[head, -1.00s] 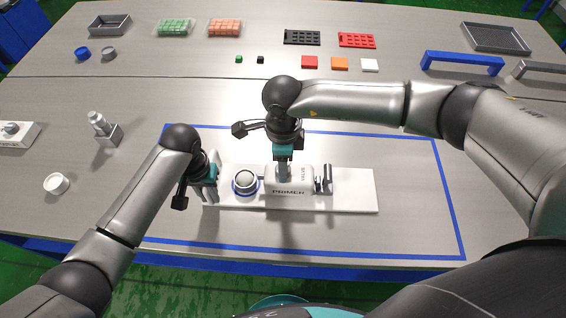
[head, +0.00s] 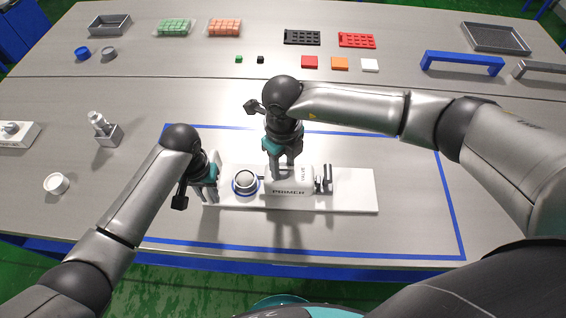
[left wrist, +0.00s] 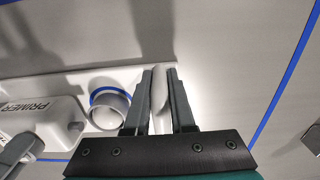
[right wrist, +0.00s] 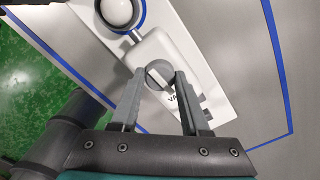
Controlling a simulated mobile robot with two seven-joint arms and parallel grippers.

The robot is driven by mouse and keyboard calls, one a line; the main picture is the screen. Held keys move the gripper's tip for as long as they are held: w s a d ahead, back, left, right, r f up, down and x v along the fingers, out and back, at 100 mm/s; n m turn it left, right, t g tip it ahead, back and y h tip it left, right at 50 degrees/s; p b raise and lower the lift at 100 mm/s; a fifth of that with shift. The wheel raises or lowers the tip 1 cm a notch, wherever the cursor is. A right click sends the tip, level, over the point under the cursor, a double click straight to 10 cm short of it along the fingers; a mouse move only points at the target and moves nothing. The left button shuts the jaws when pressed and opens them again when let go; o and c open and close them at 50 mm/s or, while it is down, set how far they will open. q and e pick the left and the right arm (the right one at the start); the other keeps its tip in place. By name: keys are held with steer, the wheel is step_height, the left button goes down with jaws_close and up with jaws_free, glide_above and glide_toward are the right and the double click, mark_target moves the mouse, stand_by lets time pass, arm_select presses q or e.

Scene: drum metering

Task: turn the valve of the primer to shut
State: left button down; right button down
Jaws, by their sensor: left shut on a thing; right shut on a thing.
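The primer (head: 288,187) is a white block lettered PRIMER and VALVE on a long white base plate (head: 357,192). Its round grey valve knob (right wrist: 158,70) shows in the right wrist view. My right gripper (head: 282,172) comes from above and is shut on the valve knob, one finger on each side; the knob is mostly hidden in the head view. My left gripper (head: 210,192) is shut on an upright pale tab (left wrist: 160,88) at the plate's left end. A rounded grey-white cup (head: 246,181) with a blue ring stands between the two grippers.
A blue line (head: 447,195) frames the work area. A white ring-like cup (head: 56,183) and a grey fitting (head: 102,127) stand to the left. Trays, coloured blocks and a blue bridge (head: 462,59) are at the back. The table right of the plate is clear.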

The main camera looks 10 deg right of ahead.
mark_target(283, 169)
steer(key=shift+m, duration=0.3)
steer(key=shift+c, duration=1.9)
jaws_free()
step_height(283, 169, up, 12)
arm_select(q)
steer(key=c, duration=0.7)
jaws_free()
steer(key=shift+r, duration=0.15)
